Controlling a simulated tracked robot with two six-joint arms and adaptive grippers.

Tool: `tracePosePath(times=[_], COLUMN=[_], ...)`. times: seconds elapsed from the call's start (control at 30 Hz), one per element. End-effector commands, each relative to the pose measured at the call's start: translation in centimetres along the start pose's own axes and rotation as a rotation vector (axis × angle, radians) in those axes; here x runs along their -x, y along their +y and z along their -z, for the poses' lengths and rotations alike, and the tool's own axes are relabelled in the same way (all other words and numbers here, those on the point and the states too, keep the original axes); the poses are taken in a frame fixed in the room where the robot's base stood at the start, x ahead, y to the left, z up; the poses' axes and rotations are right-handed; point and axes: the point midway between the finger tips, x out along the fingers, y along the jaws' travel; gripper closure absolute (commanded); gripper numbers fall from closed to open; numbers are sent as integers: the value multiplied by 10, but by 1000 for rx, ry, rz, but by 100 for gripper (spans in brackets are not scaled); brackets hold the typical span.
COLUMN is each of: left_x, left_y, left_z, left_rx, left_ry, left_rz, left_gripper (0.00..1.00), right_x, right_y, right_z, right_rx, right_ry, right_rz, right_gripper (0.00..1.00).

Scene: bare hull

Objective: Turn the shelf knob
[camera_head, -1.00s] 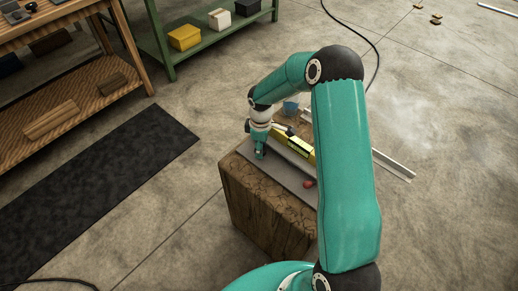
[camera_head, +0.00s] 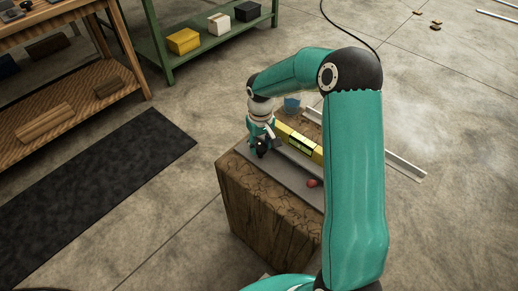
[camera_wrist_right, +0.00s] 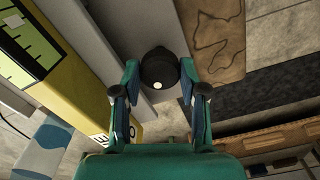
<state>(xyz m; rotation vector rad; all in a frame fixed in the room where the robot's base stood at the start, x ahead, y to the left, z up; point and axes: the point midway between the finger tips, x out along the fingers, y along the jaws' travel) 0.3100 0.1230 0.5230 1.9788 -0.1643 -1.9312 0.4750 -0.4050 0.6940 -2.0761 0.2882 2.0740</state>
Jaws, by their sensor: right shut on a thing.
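The shelf knob (camera_wrist_right: 159,68) is a dark round knob with a white dot on its face, seen in the right wrist view. It sits on a flat grey shelf board (camera_head: 292,176) on top of a wooden block. My right gripper (camera_head: 262,146) is down at the board's far left part. In the right wrist view my right gripper (camera_wrist_right: 160,76) has one finger on each side of the knob and is shut on it. My left gripper is in no view.
A yellow level (camera_head: 300,144) lies along the block beside my right gripper. A blue cup (camera_head: 292,104) stands behind it, and a small red object (camera_head: 313,183) is on the board. A metal rail (camera_head: 405,168) sticks out right. Shelving stands at back left.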

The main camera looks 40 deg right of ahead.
Motion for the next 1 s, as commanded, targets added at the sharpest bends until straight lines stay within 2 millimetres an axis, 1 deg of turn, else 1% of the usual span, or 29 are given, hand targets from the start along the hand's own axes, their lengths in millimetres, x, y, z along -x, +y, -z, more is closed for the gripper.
tracePosePath(times=[0.03,0.33,0.57,0.9,0.93,1.0], left_x=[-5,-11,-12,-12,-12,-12], left_y=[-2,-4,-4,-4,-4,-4], left_z=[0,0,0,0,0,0], left_rx=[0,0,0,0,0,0], left_ry=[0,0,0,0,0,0], left_rz=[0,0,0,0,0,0], left_gripper=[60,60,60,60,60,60], right_x=[-4,-2,-2,-2,-2,-2], right_y=[1,0,0,0,-1,-1], right_z=[-3,-3,-4,-4,-4,-3], right_rx=[-33,-175,-208,-208,-208,-208], right_ry=[-10,-12,-13,-15,-15,-13], right_rz=[-2,-2,-2,-1,-1,-1], right_gripper=[93,93,93,93,55,43])
